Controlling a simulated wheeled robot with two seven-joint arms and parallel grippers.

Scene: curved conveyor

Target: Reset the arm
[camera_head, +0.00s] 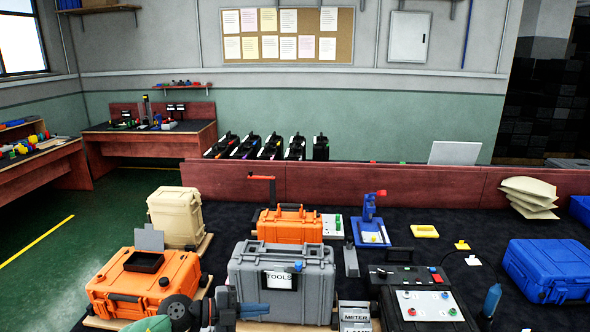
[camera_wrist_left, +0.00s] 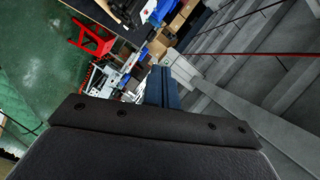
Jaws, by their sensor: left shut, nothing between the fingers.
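My left gripper (camera_head: 258,311) shows at the bottom of the head view, in front of the grey tool case (camera_head: 310,307). Its blue-grey fingers are together and nothing is held between them. In the left wrist view the closed fingers (camera_wrist_left: 162,86) stick out past the dark gripper body. They point out over the room, apart from any object there. My right gripper is not in view.
An orange case (camera_head: 175,275) with a dark tray on top stands close to the left gripper. Behind are a beige case (camera_head: 178,222) and another orange case (camera_head: 303,227). A black control panel (camera_head: 412,275) and a blue case (camera_head: 550,262) stand to the right.

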